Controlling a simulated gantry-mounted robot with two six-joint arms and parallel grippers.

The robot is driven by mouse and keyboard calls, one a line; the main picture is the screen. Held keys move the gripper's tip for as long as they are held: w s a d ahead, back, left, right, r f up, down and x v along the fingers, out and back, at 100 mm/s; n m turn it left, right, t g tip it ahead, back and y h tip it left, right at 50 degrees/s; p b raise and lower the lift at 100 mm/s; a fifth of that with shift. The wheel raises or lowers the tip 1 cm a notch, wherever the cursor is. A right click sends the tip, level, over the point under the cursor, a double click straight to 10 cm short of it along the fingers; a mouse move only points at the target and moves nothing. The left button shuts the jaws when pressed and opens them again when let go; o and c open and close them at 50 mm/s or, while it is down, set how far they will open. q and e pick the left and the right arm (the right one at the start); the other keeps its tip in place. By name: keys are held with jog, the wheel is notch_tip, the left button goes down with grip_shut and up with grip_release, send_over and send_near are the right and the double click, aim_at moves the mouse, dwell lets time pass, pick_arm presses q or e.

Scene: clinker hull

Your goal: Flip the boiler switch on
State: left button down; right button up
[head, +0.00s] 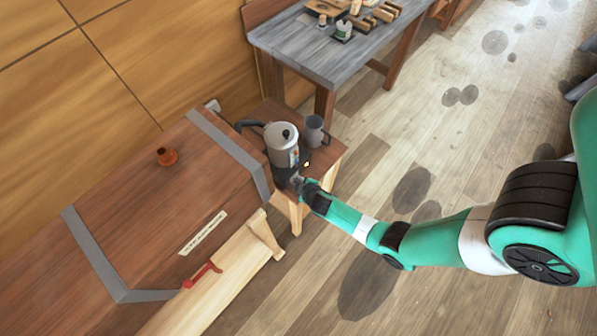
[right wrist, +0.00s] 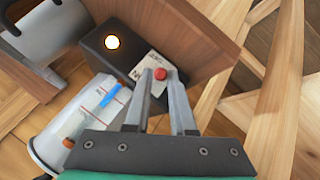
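The boiler (head: 281,140) is a pale metal jug-like vessel with a black knob on its lid. It stands on a small wooden side table. In the right wrist view its white body (right wrist: 75,130) shows a gauge with a blue strip. Its dark base box (right wrist: 125,50) carries a round glowing light (right wrist: 112,42), a white label, partly hidden, and a red-tipped switch (right wrist: 160,74). The light also shows in the head view (head: 306,164). My right gripper (right wrist: 160,80) is at the base, fingers apart, with the red tip between the fingertips; contact is unclear. My left gripper is out of view.
A grey mug (head: 314,131) stands beside the boiler on the side table (head: 325,158). A large wooden chest (head: 150,215) with grey straps is to the left. A workbench (head: 335,58) with tools stands behind. Open floor lies to the right.

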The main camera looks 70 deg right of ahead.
jog(key=shift+o, duration=1.1)
jog(key=shift+r, duration=0.15)
jog(key=p+v, duration=0.4)
jog(key=v, duration=0.7)
jog(key=shift+s+p, duration=0.15)
jog(key=shift+p, duration=0.2)
jog(key=shift+a, duration=0.1)
